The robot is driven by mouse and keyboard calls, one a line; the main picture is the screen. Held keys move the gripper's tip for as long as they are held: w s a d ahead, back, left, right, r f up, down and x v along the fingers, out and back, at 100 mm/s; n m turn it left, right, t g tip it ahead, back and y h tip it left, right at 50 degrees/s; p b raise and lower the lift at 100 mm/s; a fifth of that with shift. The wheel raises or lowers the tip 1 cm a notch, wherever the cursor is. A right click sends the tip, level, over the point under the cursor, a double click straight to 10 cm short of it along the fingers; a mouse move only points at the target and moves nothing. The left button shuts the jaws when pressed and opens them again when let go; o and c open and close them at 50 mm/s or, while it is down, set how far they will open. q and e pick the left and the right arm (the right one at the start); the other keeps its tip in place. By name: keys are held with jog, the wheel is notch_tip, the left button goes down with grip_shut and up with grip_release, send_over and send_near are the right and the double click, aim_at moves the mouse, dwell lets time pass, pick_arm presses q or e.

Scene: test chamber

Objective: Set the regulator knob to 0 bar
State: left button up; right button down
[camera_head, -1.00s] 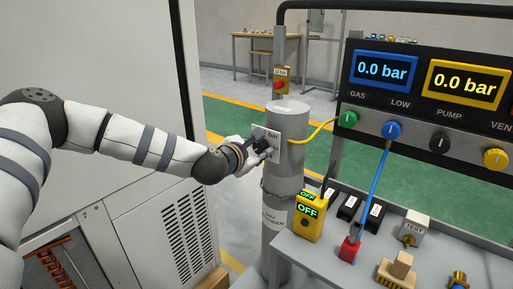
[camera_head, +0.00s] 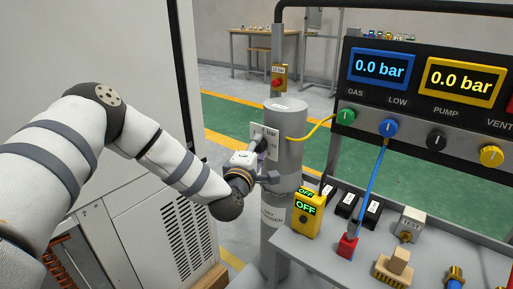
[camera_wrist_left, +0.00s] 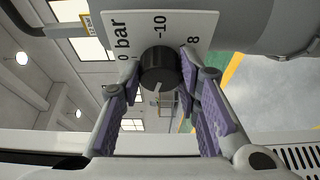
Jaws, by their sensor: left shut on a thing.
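The black regulator knob (camera_wrist_left: 160,69) sits on a white scale plate (camera_wrist_left: 205,22) marked "bar", with figures such as 10 and 8, in the left wrist view. The plate (camera_head: 257,131) also shows in the head view, on the front of a grey cylinder (camera_head: 286,135). My left gripper (camera_wrist_left: 161,70) has its purple-padded fingers on both sides of the knob, shut on it. In the head view my left gripper (camera_head: 262,162) reaches the plate from below left. My right gripper is not in view.
A panel (camera_head: 425,125) with displays reading 0.0 bar and several coloured knobs stands at right. A yellow meter (camera_head: 307,217) reading OFF stands at the edge of a grey bench (camera_head: 330,262). A yellow hose (camera_head: 314,128) runs from the cylinder. A large white cabinet (camera_head: 90,60) stands at left.

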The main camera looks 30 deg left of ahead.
pick_arm(q)
jog(key=m+t, duration=0.1)
jog(key=m, duration=0.3)
jog(key=shift+f+m+t, duration=0.15)
jog(key=shift+m+t, duration=0.15)
jog(key=shift+t, duration=0.1)
jog(key=m+t, duration=0.1)
jog(key=m, duration=0.3)
jog(key=shift+a+f+h, duration=0.1)
jog(key=shift+h, duration=0.3)
jog(key=shift+a+m+t+h, duration=0.1)
jog(key=shift+m+t+h, duration=0.45)
jog(key=shift+m, duration=1)
jog(key=shift+a+m+t+h, duration=0.1)
jog(key=shift+m+t+h, duration=0.15)
jog(key=shift+m+h, duration=0.95)
jog(key=shift+m+t+h, duration=0.25)
jog(key=shift+m+t, duration=0.15)
jog(key=shift+m, duration=1.55)
jog(key=o, duration=1.1)
jog(key=shift+o, duration=0.2)
